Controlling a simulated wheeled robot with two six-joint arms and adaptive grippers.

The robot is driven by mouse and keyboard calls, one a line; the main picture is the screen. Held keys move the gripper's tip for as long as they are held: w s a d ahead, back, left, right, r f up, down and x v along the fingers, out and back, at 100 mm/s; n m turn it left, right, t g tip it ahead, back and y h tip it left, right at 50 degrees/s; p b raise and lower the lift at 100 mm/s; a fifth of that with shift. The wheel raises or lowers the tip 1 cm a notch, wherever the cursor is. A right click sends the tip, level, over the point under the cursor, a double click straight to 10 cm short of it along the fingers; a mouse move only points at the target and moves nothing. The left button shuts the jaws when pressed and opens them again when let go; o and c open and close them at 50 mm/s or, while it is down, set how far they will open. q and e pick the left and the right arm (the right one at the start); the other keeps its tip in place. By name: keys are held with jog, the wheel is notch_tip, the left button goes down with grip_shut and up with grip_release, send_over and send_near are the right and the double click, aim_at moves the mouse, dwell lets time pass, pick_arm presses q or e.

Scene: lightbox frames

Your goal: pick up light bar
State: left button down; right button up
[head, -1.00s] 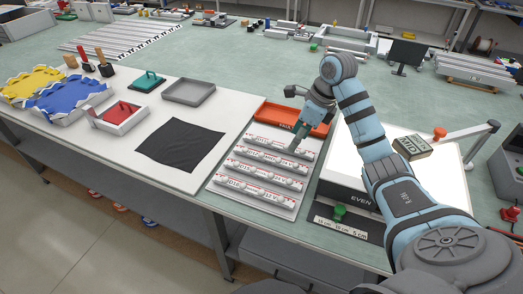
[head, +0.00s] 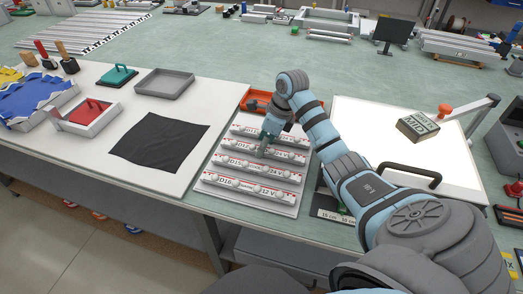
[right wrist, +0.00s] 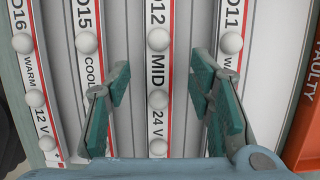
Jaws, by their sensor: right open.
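Several white light bars with round domes and printed labels lie in parallel rows on a pale rack (head: 285,209). In the right wrist view, the bar labelled D12 MID 24 V (right wrist: 158,70) lies between my fingers, with D15 (right wrist: 88,75) and D16 (right wrist: 24,70) to its left and D11 (right wrist: 231,70) to its right. The front bar in the head view is D16 (head: 250,188). My right gripper (head: 265,149) is open above the rack, its fingertips (right wrist: 160,75) straddling D12 from above. I cannot tell whether they touch it. My left gripper is out of view.
An orange tray (head: 256,100), marked FAULTY in the wrist view, stands behind the rack. A white lightbox (head: 365,115) with a black handle (head: 410,173) and a MID block (head: 418,127) is at right. A black cloth (head: 160,142) lies left of the rack.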

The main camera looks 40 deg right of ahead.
jog(key=shift+w+a+f, duration=0.1)
jog(key=shift+f, duration=0.4)
jog(key=shift+r, duration=0.1)
jog(key=shift+c, duration=1.1)
grip_shut()
